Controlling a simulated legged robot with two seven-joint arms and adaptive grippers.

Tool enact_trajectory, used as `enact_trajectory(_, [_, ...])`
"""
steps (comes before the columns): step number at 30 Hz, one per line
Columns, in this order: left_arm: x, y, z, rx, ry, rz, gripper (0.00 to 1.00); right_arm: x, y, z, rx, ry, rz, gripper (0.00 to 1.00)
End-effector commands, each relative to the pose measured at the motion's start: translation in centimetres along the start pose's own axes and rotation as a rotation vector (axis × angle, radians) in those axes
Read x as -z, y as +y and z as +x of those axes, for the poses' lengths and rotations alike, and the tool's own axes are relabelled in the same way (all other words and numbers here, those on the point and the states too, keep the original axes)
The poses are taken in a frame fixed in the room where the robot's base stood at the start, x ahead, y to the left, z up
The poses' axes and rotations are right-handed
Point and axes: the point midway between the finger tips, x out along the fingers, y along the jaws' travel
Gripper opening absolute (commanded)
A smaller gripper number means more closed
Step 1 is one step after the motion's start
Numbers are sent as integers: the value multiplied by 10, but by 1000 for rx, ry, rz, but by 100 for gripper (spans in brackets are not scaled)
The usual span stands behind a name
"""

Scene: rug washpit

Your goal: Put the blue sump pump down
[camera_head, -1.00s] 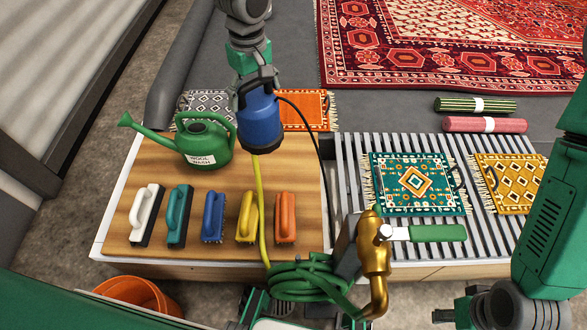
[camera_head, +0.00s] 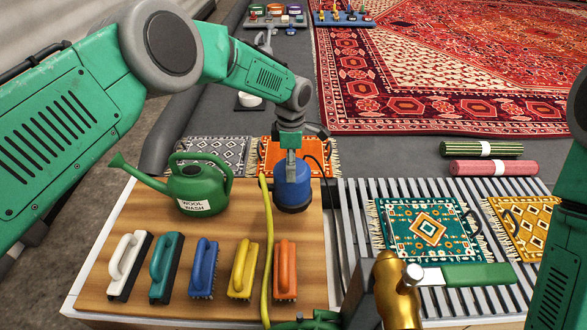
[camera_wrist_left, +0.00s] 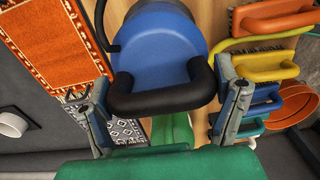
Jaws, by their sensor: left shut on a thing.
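The blue sump pump (camera_head: 292,187) with its black handle is upright at the far right of the wooden board (camera_head: 190,230), beside the green watering can. I cannot tell whether its base touches the board. My left gripper (camera_head: 290,150) is above the pump, shut on its handle. In the left wrist view the pump (camera_wrist_left: 165,50) and its black handle lie between the fingers of my left gripper (camera_wrist_left: 165,105). A yellow hose (camera_head: 268,250) and a dark cable run from near the pump.
A green watering can (camera_head: 197,185) stands left of the pump. A row of brushes, including an orange one (camera_head: 285,270), lies in front. Right is a slatted grate (camera_head: 360,210) with small rugs. A brass nozzle (camera_head: 397,290) is at the front.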

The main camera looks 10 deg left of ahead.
Motion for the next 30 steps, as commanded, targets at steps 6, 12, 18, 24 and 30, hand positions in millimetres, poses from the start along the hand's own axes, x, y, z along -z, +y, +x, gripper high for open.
enact_trajectory(6, [-2,3,15,-8,-2,-2,31,0,0,9,1,0,-1,40])
enact_trajectory(12, [-2,2,32,-7,1,0,31,-1,0,17,0,0,-1,40])
enact_trajectory(18, [-2,3,54,-6,0,0,31,-2,0,27,0,0,-1,40])
enact_trajectory(24, [-1,3,53,-7,-1,0,31,-1,0,26,0,0,-1,40])
enact_trajectory(30, [-1,1,56,-2,3,1,100,-1,0,26,0,0,-1,40])
